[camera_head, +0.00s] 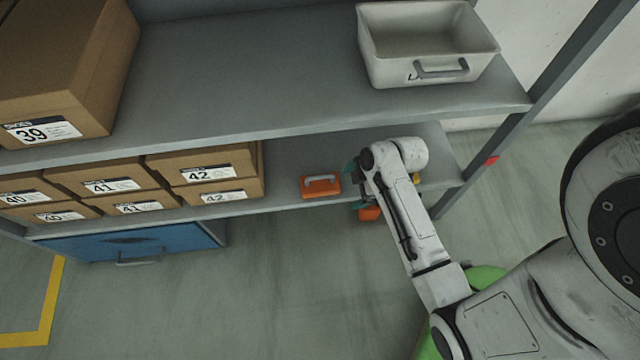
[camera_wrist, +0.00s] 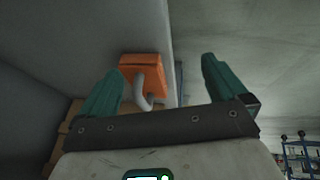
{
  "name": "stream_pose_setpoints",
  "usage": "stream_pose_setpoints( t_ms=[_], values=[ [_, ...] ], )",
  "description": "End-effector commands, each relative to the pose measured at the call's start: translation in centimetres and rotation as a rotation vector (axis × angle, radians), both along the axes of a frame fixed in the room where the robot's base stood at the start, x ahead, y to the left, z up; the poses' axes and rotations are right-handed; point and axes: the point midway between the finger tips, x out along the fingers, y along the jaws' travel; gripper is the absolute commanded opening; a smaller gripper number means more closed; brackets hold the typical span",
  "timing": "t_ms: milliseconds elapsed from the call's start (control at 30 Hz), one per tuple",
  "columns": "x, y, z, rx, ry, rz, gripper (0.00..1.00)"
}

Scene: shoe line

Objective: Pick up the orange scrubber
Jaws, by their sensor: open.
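The orange scrubber (camera_head: 320,188) lies on the lower shelf with its grey handle facing up, to the right of the shoe boxes. In the wrist view the scrubber (camera_wrist: 140,66) shows beyond the teal fingers, within the gap but nearer the left finger. My gripper (camera_head: 353,185) is open and empty, just right of the scrubber in the head view and apart from it. It also shows in the wrist view (camera_wrist: 160,82). My arm hides part of the gripper in the head view.
Shoe boxes (camera_head: 215,172) stand left of the scrubber on the lower shelf (camera_head: 285,160). The upper shelf (camera_head: 250,75) overhangs it and holds a white bin (camera_head: 390,70). A shelf post (camera_head: 560,75) stands at the right. A blue drawer (camera_head: 130,243) sits below.

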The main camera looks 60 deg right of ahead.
Motion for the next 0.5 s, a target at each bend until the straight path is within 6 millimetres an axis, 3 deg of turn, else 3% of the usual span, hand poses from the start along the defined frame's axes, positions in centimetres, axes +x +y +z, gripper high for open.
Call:
stream_pose_setpoints(
  t_ms=[200, 500],
  values=[
    [3.8, 0.9, -0.2, -0.001, 0.001, 0.001, 0.99],
    [5.5, 1.3, -0.1, 0.0, 0.001, 0.0, 0.99]
  ],
)
